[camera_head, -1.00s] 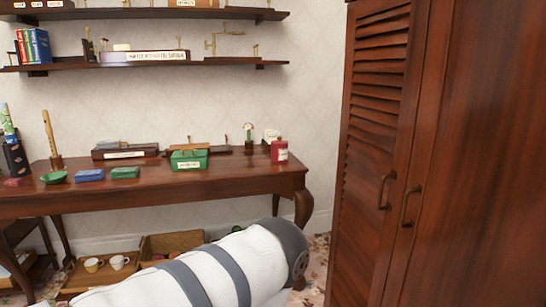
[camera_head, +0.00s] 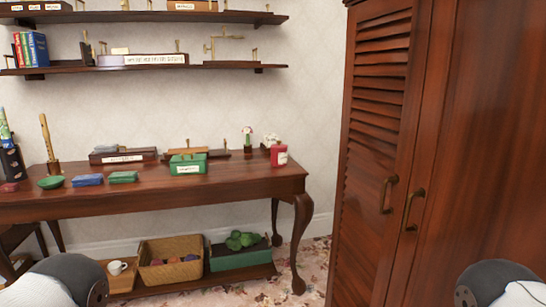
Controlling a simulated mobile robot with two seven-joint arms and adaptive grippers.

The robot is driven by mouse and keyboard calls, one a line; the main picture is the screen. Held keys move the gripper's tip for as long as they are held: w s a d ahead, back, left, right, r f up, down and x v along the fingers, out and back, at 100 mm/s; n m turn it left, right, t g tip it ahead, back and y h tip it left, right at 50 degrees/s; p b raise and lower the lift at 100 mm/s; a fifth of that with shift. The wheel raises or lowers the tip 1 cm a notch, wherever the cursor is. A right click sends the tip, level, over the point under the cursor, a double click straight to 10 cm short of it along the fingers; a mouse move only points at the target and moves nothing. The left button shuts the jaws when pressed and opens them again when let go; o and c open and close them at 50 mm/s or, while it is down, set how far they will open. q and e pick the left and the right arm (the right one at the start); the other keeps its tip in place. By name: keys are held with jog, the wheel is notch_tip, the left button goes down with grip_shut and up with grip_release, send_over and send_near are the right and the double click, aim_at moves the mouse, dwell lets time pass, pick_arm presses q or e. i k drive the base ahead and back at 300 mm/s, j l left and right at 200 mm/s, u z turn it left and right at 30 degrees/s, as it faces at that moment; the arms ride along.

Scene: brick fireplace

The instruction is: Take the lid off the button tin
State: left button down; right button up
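A green box with a lid and a white front label (camera_head: 188,165) stands on the wooden table (camera_head: 230,179), towards its right half. Its lid looks shut. A small red container with a pale label (camera_head: 279,155) stands near the table's right end. The labels are too small to read, so I cannot tell which one is the button tin. Neither of my grippers is in view. Only rounded parts of my arms show at the bottom left and bottom right corners, well short of the table.
Below are a wicker basket (camera_head: 170,247) and a green crate (camera_head: 240,257). A tall louvred wardrobe (camera_head: 375,150) stands at the right. Shelves hang above.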

aim_at(279, 146)
jog(key=i+j+z, duration=0.15)
jog(key=i+j, duration=0.25)
jog(key=i, duration=0.2)
jog(key=i+j+z, duration=0.2)
jog(key=i+j, duration=0.25)
jog(key=i, duration=0.15)
